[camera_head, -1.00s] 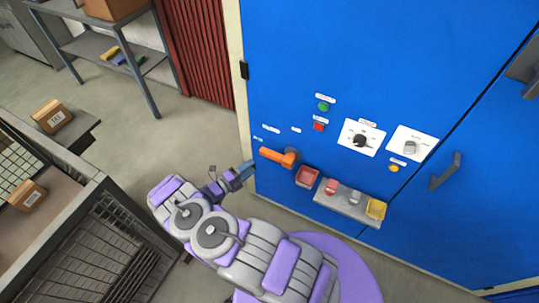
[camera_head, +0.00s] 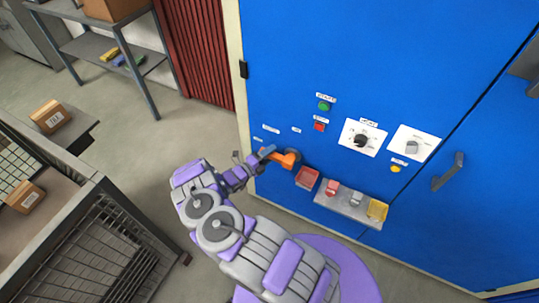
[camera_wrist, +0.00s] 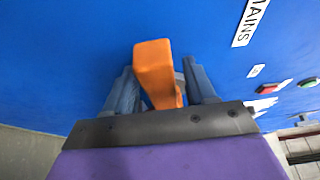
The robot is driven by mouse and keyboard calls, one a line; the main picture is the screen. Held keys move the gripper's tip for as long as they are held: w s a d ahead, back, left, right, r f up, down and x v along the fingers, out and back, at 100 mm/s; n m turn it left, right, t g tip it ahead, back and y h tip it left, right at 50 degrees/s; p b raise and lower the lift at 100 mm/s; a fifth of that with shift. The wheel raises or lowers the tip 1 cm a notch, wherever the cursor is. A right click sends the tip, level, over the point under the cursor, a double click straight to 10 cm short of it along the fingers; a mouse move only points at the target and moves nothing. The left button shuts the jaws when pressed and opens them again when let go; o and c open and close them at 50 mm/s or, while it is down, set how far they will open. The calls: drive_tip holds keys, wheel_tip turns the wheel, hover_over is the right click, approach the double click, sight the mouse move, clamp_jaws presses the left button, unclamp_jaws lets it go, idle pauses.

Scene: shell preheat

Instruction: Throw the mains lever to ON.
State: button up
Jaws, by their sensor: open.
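The orange mains lever (camera_head: 287,161) sticks out to the left from its grey pivot on the blue cabinet's front, left of the red tray. Its left end is partly hidden by my gripper. My gripper (camera_head: 266,154) is open at the lever's left end. In the wrist view, the lever (camera_wrist: 154,68) stands between the two blue-grey fingers of my gripper (camera_wrist: 158,80), with one finger on each side. Whether a finger touches it I cannot tell. A white "MAINS" label (camera_wrist: 250,22) is at the top of the wrist view.
Right of the lever are a red tray (camera_head: 307,177) and a grey shelf (camera_head: 345,208) with small coloured items. Green (camera_head: 324,106) and red (camera_head: 319,126) buttons and a rotary knob (camera_head: 361,140) sit above. A mesh-sided bench (camera_head: 95,235) stands at left.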

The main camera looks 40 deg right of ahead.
drive_tip(key=shift+c, duration=0.4)
clamp_jaws()
drive_tip(key=shift+r, duration=0.1)
